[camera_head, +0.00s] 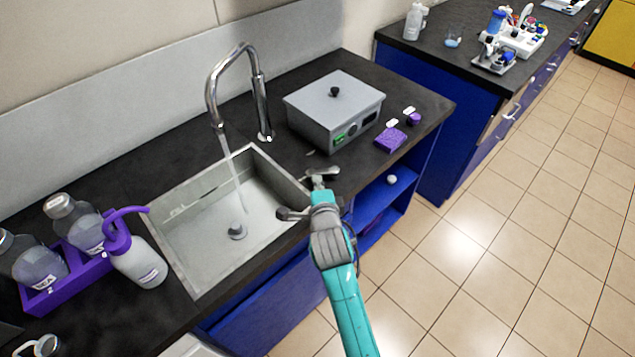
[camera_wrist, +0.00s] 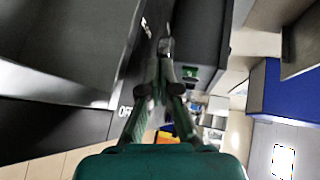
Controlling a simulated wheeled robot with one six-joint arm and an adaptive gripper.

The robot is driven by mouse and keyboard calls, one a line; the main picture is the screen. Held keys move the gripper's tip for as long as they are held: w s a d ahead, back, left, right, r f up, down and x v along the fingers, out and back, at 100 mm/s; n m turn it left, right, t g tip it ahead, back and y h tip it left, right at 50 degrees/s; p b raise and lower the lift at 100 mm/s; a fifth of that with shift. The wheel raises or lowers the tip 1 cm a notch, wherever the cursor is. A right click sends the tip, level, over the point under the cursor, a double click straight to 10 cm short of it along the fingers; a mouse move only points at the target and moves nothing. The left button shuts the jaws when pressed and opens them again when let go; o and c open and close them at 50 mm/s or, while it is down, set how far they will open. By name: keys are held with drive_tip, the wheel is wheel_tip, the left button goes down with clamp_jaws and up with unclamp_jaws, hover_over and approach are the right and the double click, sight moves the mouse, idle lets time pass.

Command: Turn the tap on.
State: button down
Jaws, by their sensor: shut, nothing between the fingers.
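The chrome tap (camera_head: 213,95) arches over the sink, its upright base standing on the black counter at the sink's back right corner. A thin pale stream (camera_head: 234,178) runs from its spout toward the drain (camera_head: 237,231). My gripper (camera_head: 321,177) is at the sink's front right corner, well apart from the spout. In the wrist view its fingers (camera_wrist: 163,55) meet at the tips and hold nothing. A white "OFF" marking (camera_wrist: 125,112) shows on a dark surface left of the fingers. I cannot clearly make out a tap handle.
The sink (camera_head: 185,212) lies left of my gripper. A grey lidded bath (camera_head: 325,118) stands behind it, with a purple sponge-like block (camera_head: 390,140) at its right. A purple rack (camera_head: 65,285) with bottles and a wash bottle (camera_head: 137,262) stand at the left. Tiled floor is clear at right.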

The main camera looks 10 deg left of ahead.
sight(310, 170)
drive_tip(key=shift+w+a+m+h, duration=0.25)
drive_tip(key=shift+m+h, duration=0.15)
drive_tip(key=shift+h, duration=0.1)
drive_tip(key=shift+w+a+m+h, duration=0.15)
drive_tip(key=shift+a+m+h, duration=0.05)
drive_tip(key=shift+m+h, duration=0.25)
idle(0.4)
drive_tip(key=shift+w+a+m+t+h, duration=0.2)
drive_tip(key=shift+m+h, duration=0.15)
drive_tip(key=shift+h, duration=0.15)
drive_tip(key=shift+w+a+m+t+h, duration=0.15)
drive_tip(key=shift+m+h, duration=0.15)
drive_tip(key=shift+h, duration=0.15)
drive_tip(key=shift+w+a, duration=0.35)
drive_tip(key=shift+w, duration=0.45)
drive_tip(key=shift+w+a, duration=0.2)
drive_tip(key=shift+w, duration=0.7)
